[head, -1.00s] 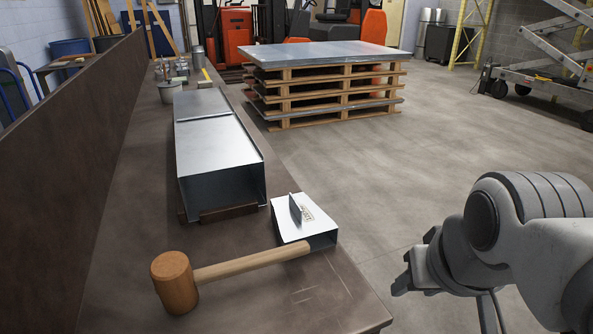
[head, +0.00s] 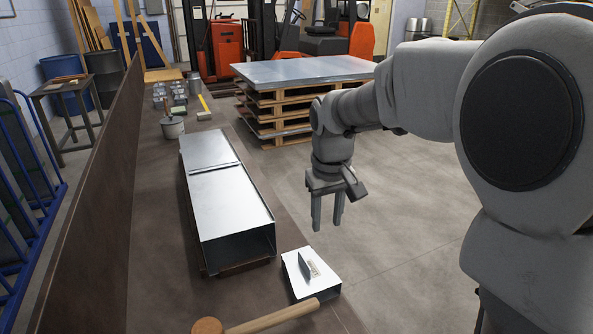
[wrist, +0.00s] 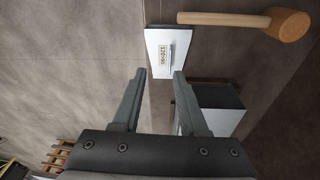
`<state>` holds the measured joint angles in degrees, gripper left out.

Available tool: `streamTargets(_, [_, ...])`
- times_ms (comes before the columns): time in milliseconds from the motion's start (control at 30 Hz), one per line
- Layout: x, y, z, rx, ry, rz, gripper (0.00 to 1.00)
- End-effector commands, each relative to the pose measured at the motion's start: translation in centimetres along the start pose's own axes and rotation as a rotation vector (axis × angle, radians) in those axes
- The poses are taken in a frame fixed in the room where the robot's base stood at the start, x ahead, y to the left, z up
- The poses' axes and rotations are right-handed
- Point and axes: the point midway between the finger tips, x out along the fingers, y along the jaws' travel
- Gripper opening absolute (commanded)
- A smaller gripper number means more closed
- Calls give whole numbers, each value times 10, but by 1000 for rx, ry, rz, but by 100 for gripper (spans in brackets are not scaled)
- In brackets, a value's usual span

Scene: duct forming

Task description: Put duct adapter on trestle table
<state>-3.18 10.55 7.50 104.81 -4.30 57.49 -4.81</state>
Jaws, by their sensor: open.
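The duct adapter seems to be the small sheet-metal piece (head: 292,264) with a label and an upright fin, lying at the near right edge of the brown bench. It also shows in the wrist view (wrist: 156,40), just beyond the fingertips. My gripper (head: 327,222) is open and empty, fingers pointing down, above and apart from the adapter. Its two fingers also show in the wrist view (wrist: 160,73). A small dark table (head: 72,88) stands behind the bench's upright panel at the left; I cannot tell whether it or the bench is the trestle table.
A long metal duct (head: 231,205) lies on the bench close beside the adapter. A wooden mallet (head: 275,317) lies in front, its handle close to the adapter. Several cans and a pot (head: 172,127) stand farther back. A pallet stack (head: 290,105) stands on the floor behind.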

Motion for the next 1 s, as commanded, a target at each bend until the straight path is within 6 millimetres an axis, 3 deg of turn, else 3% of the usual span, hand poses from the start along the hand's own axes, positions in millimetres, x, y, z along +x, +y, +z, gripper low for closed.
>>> streamTargets(33, [-7, -2, -15, -16, -25, -11, 42])
streamTargets(200, [4, -10, -48, -63, -80, -37, 42])
streamTargets(400, [17, -17, -66, -90, -114, -57, 42])
streamTargets(567, [31, -19, -67, -95, -123, -61, 42])
streamTargets(1000, [120, -23, -55, -93, -124, -61, 42])
